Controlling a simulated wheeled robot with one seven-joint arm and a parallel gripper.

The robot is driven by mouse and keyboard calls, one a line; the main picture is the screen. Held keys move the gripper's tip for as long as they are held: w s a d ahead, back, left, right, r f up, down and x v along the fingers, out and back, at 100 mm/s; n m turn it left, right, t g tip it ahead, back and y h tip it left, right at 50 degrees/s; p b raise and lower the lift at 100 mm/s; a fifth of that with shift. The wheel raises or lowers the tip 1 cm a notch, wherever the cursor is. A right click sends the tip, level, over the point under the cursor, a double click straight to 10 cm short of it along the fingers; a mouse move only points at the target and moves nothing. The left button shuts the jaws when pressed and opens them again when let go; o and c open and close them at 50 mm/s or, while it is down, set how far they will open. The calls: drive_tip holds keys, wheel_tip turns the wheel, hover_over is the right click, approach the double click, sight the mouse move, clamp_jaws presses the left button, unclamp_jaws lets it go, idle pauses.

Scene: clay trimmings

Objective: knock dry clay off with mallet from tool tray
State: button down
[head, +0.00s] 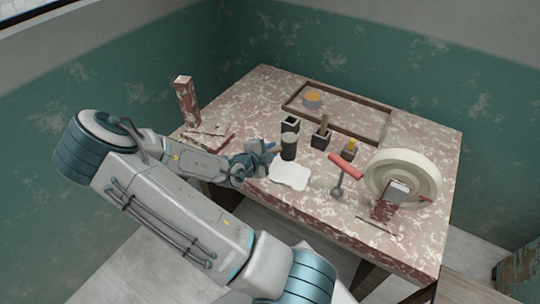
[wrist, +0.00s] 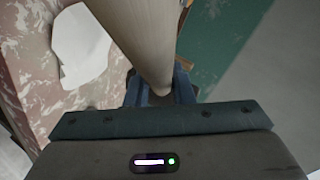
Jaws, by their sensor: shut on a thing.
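My gripper (head: 264,158) is low over the front left of the table. In the wrist view, its fingers (wrist: 160,92) are shut on a pale round wooden shaft (wrist: 140,35), which appears to be the mallet's handle. In the head view a short tan piece (head: 277,150) shows between the gripper and a dark upright cylinder (head: 289,146); I cannot tell if that cylinder is the mallet's head. I cannot make out dry clay for certain.
A white sheet (head: 290,171) lies just right of my gripper. Dark square holders (head: 290,125) stand behind it, one with a wooden handle (head: 323,124). A post (head: 187,101) stands left.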

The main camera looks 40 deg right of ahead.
drive_tip(key=shift+f+b, duration=1.5)
drive_tip(key=shift+f, duration=1.45)
drive_tip(key=shift+f, duration=0.1)
wheel_tip(320, 180, down, 3)
drive_tip(key=b, duration=0.3)
drive_tip(key=shift+f+b, duration=0.1)
drive_tip(key=shift+b, duration=0.3)
wheel_tip(320, 180, up, 6)
drive_tip(key=p, duration=0.4)
drive_tip(key=shift+r, duration=0.25)
